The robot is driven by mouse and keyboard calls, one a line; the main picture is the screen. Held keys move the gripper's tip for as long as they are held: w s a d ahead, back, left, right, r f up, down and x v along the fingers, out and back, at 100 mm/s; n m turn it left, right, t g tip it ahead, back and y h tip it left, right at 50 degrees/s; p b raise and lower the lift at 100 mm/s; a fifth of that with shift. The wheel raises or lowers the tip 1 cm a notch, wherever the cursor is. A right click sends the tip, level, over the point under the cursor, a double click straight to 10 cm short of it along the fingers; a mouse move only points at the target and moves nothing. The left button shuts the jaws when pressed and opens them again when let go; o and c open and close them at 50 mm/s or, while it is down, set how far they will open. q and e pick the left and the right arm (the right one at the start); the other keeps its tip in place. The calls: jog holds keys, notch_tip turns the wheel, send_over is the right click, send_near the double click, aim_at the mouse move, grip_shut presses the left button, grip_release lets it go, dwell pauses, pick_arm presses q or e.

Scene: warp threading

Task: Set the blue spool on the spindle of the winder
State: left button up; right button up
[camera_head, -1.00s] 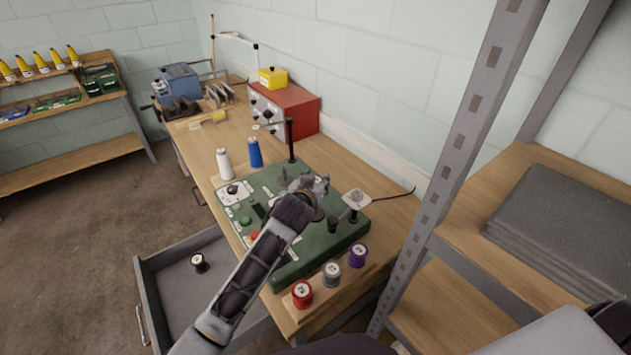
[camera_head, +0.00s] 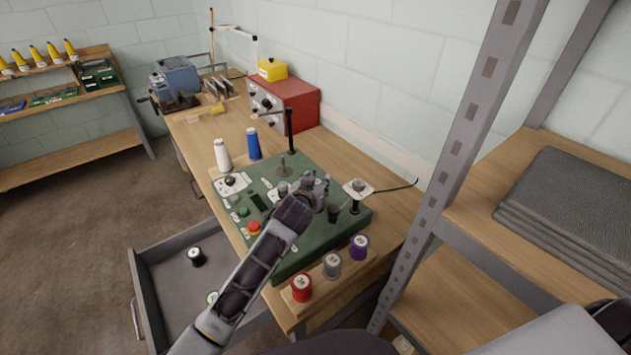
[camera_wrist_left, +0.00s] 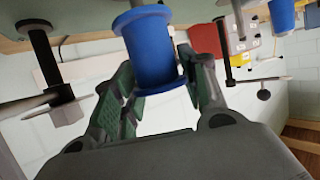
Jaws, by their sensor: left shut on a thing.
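The blue spool (camera_wrist_left: 150,50) shows in the left wrist view, between the fingers of my left gripper (camera_wrist_left: 158,85), which is shut on it. In the head view the left gripper (camera_head: 314,188) is over the middle of the green winder (camera_head: 300,252); the spool is hidden there by the hand. A grey disc with a short upright pin (camera_head: 284,170), which looks like the spindle, stands on the winder just behind and left of the gripper. The spool is apart from it. My right gripper is not in view.
A tall black post (camera_head: 290,130) rises behind the disc. A black post with a white plate (camera_head: 357,188) stands right of the gripper. Red (camera_head: 302,288), grey (camera_head: 332,266) and purple (camera_head: 359,247) spools sit in front. A drawer (camera_head: 150,300) is open; a metal shelf upright (camera_head: 455,150) stands right.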

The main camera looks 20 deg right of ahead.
pick_arm(q)
jog(key=shift+f+b, duration=0.3)
jog(key=shift+f, duration=0.65)
jog(key=shift+f, duration=0.75)
dwell(0.6)
jog(key=o, duration=1.1)
jog(key=shift+s, duration=0.15)
jog(key=v, duration=1.1)
jog(key=shift+s+a+r, duration=0.15)
jog(key=shift+s, duration=0.15)
jog(key=shift+s, duration=0.1)
dwell(0.4)
